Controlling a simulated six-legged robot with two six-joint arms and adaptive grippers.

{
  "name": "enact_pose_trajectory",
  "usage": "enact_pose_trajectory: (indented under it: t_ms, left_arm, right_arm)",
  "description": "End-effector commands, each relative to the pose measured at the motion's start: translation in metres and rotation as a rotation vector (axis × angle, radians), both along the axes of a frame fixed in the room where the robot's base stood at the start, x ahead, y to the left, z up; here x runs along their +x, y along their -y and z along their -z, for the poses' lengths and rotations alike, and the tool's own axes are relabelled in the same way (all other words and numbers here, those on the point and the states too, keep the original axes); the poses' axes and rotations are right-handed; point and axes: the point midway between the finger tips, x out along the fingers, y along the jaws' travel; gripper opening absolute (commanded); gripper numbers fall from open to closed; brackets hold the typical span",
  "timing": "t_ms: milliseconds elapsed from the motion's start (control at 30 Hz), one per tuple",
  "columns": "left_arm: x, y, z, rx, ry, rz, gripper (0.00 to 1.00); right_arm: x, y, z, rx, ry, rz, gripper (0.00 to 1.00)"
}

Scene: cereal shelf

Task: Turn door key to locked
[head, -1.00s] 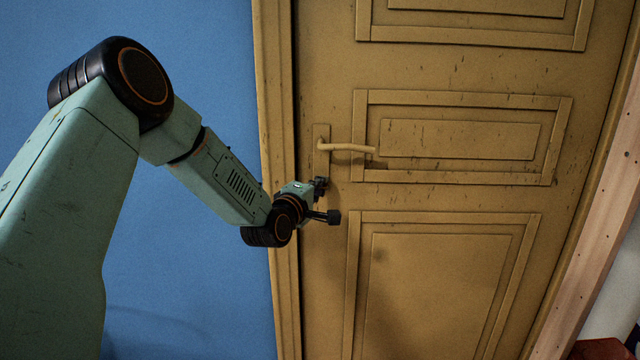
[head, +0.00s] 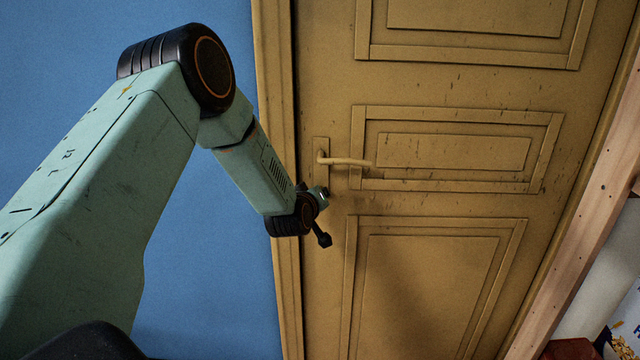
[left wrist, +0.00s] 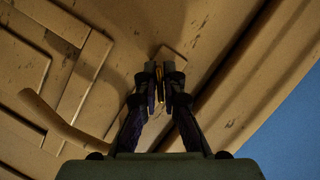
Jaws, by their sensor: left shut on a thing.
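The tan door (head: 430,205) carries a lever handle (head: 347,162) on a narrow lock plate (head: 321,147). The handle (left wrist: 62,118) also shows at the left of the left wrist view. My left gripper (head: 323,191) is at the lower end of the lock plate, below the handle. In the left wrist view my left gripper (left wrist: 160,76) is shut on a thin brass-coloured key (left wrist: 160,88) in front of the lock plate (left wrist: 172,55). The fingers hide most of the key, and its lock position cannot be told. My right gripper is not in view.
The door frame (head: 275,120) runs close to the left of the lock plate, beside a blue wall (head: 60,40). A wooden upright (head: 575,220) and a partly visible printed package (head: 624,325) are at the right. The space before the door's middle is clear.

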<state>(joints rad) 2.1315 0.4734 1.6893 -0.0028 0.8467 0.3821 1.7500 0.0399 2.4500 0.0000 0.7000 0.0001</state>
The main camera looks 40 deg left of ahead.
Motion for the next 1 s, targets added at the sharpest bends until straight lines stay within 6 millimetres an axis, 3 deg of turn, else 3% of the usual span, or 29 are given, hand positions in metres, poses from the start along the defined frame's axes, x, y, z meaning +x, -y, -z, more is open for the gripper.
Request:
enact_pose_trajectory:
  t_ms: [100, 400, 1000]
  left_arm:
    - [0.001, 0.001, -0.005, 0.095, -0.059, 0.002, 0.0]
    - [0.001, 0.001, -0.004, 0.314, -0.192, 0.003, 0.0]
    - [0.001, 0.0, -0.001, 0.52, -0.318, 0.0, 0.0]
  right_arm:
    - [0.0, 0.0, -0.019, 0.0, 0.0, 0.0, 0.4]
    - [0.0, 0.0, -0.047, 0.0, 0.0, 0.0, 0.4]
    - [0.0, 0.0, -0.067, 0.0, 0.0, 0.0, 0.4]
